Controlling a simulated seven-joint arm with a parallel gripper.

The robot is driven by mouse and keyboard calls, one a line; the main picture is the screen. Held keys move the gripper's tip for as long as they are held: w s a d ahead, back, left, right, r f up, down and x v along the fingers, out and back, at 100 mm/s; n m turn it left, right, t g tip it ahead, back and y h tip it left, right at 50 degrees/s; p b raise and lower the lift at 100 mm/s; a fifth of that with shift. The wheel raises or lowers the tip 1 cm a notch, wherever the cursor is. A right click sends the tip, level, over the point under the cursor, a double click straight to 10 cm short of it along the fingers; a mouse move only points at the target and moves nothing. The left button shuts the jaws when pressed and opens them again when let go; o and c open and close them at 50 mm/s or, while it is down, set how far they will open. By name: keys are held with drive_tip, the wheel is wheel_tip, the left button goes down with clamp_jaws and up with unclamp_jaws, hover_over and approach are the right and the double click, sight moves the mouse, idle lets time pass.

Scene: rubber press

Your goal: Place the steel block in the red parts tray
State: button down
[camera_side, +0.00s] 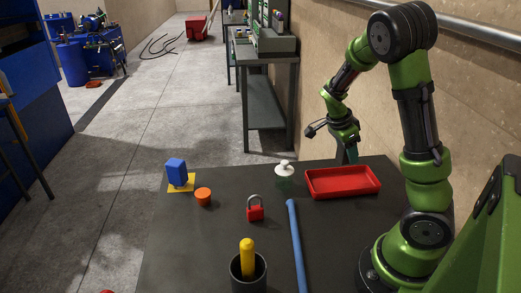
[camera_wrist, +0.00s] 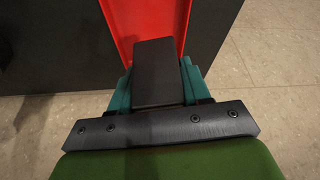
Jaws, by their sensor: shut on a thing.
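The red parts tray (camera_side: 343,194) lies flat on the right part of the dark table and looks empty in the side view. My gripper (camera_side: 349,158) points down at the tray's far edge. In the wrist view its teal fingers (camera_wrist: 156,90) are shut on a dark grey block, the steel block (camera_wrist: 155,72). The block overlaps the near end of the red tray (camera_wrist: 122,18) in that picture. I cannot tell how high it is held. In the side view the block is too small or hidden to make out.
On the table (camera_side: 345,235) are a white-topped bottle (camera_side: 284,170), red padlock (camera_side: 255,210), blue rod (camera_side: 297,245), orange cylinder (camera_side: 203,196), blue block (camera_side: 176,172) on a yellow pad, and dark cup (camera_side: 248,275) holding a yellow-handled thing. The table's far edge is close to my gripper.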

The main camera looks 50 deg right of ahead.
sight(348, 184)
drive_tip(key=shift+s+m, duration=0.45)
drive_tip(key=shift+m, duration=0.05)
drive_tip(key=shift+a+f+m, duration=0.1)
drive_tip(key=shift+f+m, duration=0.1)
drive_tip(key=shift+m, duration=0.1)
drive_tip(key=shift+y, duration=0.3)
drive_tip(key=shift+f, duration=3.9)
drive_tip(key=shift+f, duration=0.15)
drive_tip(key=c, duration=0.5)
unclamp_jaws()
